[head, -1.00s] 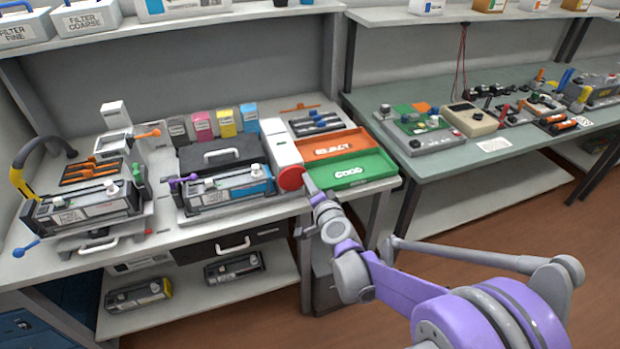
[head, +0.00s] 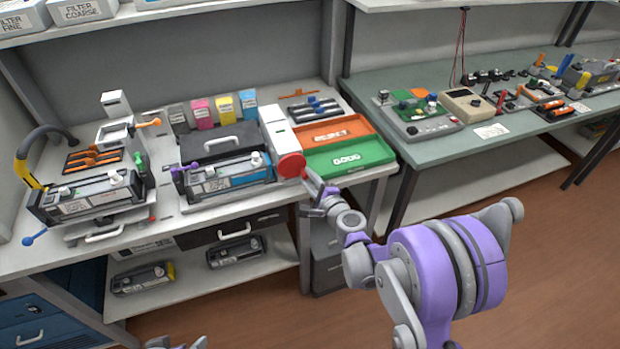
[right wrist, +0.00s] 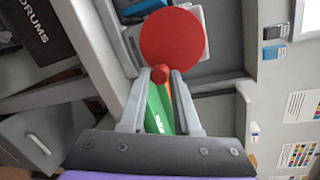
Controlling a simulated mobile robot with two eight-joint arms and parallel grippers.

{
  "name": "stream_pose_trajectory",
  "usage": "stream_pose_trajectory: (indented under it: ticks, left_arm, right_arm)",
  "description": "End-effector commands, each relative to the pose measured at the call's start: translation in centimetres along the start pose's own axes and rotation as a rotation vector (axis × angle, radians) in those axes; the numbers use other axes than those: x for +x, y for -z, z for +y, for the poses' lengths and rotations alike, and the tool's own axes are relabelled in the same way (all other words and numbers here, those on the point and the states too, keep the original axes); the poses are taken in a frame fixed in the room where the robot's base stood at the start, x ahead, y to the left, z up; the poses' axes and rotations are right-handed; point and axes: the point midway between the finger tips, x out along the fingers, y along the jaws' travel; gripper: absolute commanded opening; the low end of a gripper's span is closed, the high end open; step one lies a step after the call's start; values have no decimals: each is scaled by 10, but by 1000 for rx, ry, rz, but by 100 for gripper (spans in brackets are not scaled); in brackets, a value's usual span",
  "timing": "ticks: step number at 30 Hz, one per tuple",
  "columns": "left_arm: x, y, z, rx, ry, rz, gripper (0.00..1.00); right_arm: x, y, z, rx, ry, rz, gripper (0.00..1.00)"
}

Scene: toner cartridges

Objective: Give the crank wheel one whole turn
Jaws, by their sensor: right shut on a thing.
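The crank wheel (head: 291,166) is a red disc on the front of a white upright box (head: 277,131), beside the green tray. In the right wrist view the wheel (right wrist: 172,34) faces me, with a small red knob (right wrist: 160,73) at its rim. My right gripper (right wrist: 160,76) is shut on that knob, one finger on each side. In the head view my right gripper (head: 309,182) is at the wheel's lower right edge, small and partly hidden by its own wrist. Grey tips of my left gripper (head: 178,343) show at the bottom edge, mostly cut off.
The green tray (head: 378,152) and orange tray (head: 310,141) lie right of the wheel. A cartridge (head: 228,176) in a cradle stands left of it. Drawers (head: 327,270) are below. A second bench (head: 440,150) stands at the right, with open floor in front.

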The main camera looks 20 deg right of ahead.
Motion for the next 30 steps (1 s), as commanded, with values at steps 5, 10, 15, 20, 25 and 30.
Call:
stream_pose_trajectory:
  ticks: [5, 10, 15, 20, 25, 30]
  left_arm:
    - [3, -3, 0, 0, 0, -2, 100]
    - [4, -4, 0, 0, 0, -3, 100]
    - [4, -4, 0, 0, 0, -3, 100]
    - [4, -4, 0, 0, 0, -3, 100]
    - [4, -4, 0, 0, 0, -3, 100]
    - [4, -4, 0, 0, 0, -3, 100]
  right_arm:
    - [0, 0, 4, 65, 1, -15, 0]
    - [0, -1, 5, 97, 2, -21, 0]
    - [0, -1, 5, 106, 3, -23, 0]
    - [0, -1, 5, 106, 3, -23, 0]
    - [0, -1, 5, 106, 3, -23, 38]
    - [0, -1, 4, 106, 3, -22, 60]
